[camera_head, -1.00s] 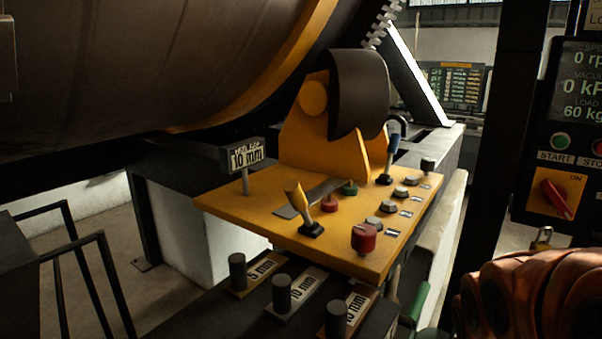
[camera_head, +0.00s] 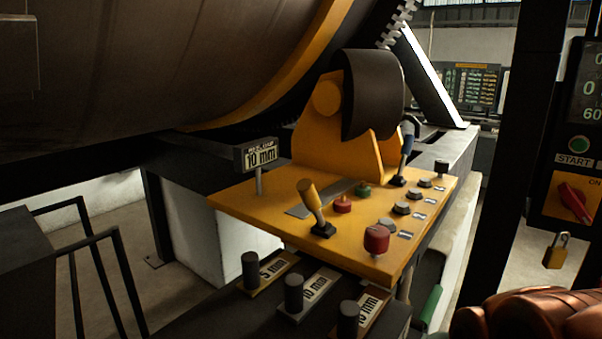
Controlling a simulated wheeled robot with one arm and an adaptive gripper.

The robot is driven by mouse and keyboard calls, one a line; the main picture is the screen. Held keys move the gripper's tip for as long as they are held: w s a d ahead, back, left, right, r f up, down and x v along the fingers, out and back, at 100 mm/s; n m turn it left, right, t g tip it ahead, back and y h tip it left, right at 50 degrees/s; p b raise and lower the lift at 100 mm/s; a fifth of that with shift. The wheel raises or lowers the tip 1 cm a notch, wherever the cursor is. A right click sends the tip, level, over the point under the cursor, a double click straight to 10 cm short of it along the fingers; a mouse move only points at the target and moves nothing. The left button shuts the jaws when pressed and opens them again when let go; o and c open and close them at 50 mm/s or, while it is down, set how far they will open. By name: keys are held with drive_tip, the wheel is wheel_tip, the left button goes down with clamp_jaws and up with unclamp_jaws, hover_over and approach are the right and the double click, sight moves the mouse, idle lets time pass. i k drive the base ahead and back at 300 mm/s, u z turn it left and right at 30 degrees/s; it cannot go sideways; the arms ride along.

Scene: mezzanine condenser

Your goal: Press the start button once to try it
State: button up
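The green start button (camera_head: 579,144) sits on the dark control panel at the right edge, above a label reading START. The panel is cut off by the picture's edge, so the stop button beside it is out of view.
A red rotary switch (camera_head: 573,202) and a brass padlock (camera_head: 556,250) are below the button. A yellow table (camera_head: 270,215) with levers, knobs and a 10 mm sign (camera_head: 260,156) stands in the middle. A large drum (camera_head: 150,60) fills the upper left. Black railings (camera_head: 100,240) stand at left.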

sight(578, 144)
drive_tip(key=z, duration=1.6)
